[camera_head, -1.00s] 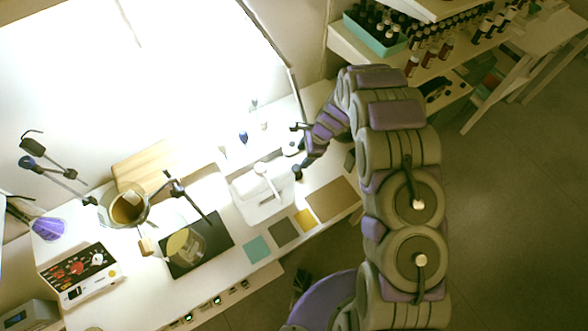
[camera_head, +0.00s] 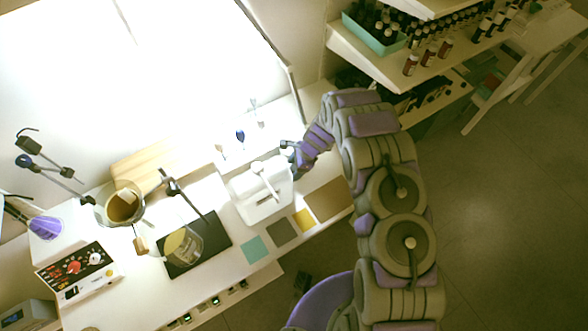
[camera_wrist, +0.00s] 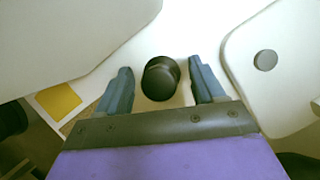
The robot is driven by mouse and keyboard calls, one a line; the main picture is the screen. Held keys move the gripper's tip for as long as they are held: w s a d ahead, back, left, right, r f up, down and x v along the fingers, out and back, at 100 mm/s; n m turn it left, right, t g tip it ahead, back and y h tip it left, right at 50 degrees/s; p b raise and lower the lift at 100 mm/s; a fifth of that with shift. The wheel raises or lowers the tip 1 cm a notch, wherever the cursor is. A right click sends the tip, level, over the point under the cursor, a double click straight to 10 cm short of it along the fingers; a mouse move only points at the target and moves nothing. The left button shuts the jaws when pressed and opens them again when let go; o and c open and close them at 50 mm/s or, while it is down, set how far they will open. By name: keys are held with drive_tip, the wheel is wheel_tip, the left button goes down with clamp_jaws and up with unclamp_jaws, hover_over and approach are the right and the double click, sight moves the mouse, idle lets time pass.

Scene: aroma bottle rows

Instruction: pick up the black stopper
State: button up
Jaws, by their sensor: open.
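The black stopper (camera_wrist: 160,78) is a short dark cylinder on the white surface in the wrist view. It lies between the two blue-grey fingers of my gripper (camera_wrist: 160,88), with a gap on each side. The gripper is open and holds nothing. In the head view my gripper (camera_head: 288,152) is over the back right of the white bench, close beside the white balance-like device. The stopper cannot be made out in the head view.
The white device (camera_head: 262,203) stands close to my gripper on its left. In the wrist view a rounded white plate (camera_wrist: 285,70) with a dark round knob (camera_wrist: 265,60) is on the right, and a yellow square (camera_wrist: 58,101) on the left. A shelf (camera_head: 375,62) with bottles is at upper right.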

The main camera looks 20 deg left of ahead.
drive_tip(key=shift+d+r, duration=0.15)
drive_tip(key=shift+d, duration=0.15)
drive_tip(key=shift+c, duration=0.2)
drive_tip(key=shift+a, duration=0.4)
drive_tip(key=c, duration=0.8)
drive_tip(key=shift+d, duration=0.1)
drive_tip(key=shift+c, duration=0.6)
